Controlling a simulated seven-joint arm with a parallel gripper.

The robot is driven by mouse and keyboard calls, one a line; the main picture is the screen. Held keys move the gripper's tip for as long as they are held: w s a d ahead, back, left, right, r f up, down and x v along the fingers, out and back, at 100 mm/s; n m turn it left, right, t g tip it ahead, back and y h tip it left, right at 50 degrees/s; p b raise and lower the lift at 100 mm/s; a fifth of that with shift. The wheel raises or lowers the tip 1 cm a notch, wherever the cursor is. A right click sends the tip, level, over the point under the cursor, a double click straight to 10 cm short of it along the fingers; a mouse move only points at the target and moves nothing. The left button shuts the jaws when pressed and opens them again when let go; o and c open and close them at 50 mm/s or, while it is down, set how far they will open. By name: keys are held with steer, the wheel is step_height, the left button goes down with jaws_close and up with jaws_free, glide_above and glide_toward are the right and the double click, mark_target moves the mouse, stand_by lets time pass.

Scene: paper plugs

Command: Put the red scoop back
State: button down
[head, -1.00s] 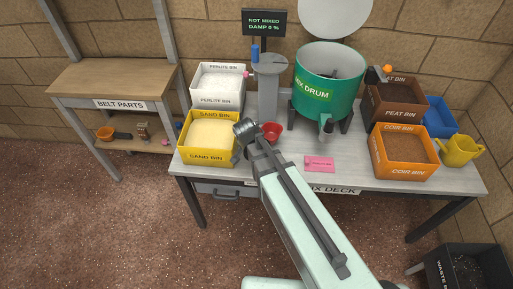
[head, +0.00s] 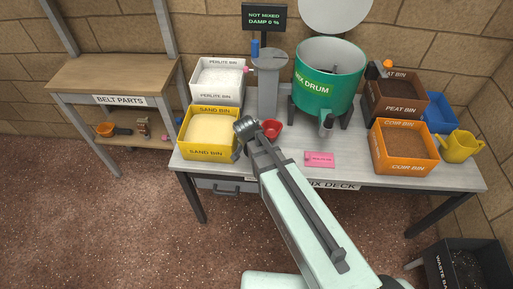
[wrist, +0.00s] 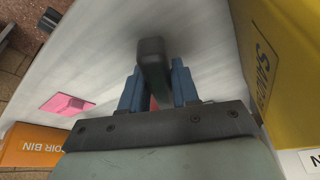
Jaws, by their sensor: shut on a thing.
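The red scoop (head: 271,129) is at the table's front left, just right of the yellow sand bin (head: 211,131). Its red bowl shows beside my arm's end in the head view. In the wrist view my gripper (wrist: 156,88) is shut on the scoop's dark handle (wrist: 151,62), between two blue fingers. A small strip of red (wrist: 153,103) shows behind the handle. Most of the bowl is hidden there. I cannot tell whether the scoop touches the table. In the head view my arm hides the fingers.
The green mix drum (head: 327,90) stands behind right, with a grey post (head: 268,88) left of it. The white perlite bin (head: 217,82) is behind the sand bin. A pink card (head: 319,160) lies right, before the orange coir bin (head: 405,148). Bare table lies between.

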steer(key=shift+f, duration=0.25)
steer(key=c, duration=0.8)
jaws_free()
steer(key=shift+o, duration=0.2)
steer(key=shift+w+d+v, duration=0.1)
steer(key=shift+w+v, duration=0.05)
steer(key=shift+v, duration=1.5)
steer(key=shift+w+d+v, duration=0.1)
steer(key=shift+w+v, duration=0.05)
steer(key=shift+v, duration=1.45)
steer(key=shift+w+d+v, duration=0.1)
steer(key=shift+w+v, duration=0.05)
steer(key=shift+v, duration=1.5)
steer(key=shift+r, duration=0.15)
steer(key=shift+r, duration=0.1)
steer(key=v, duration=1.3)
steer(key=shift+r, duration=0.3)
steer(key=shift+s+f, duration=0.1)
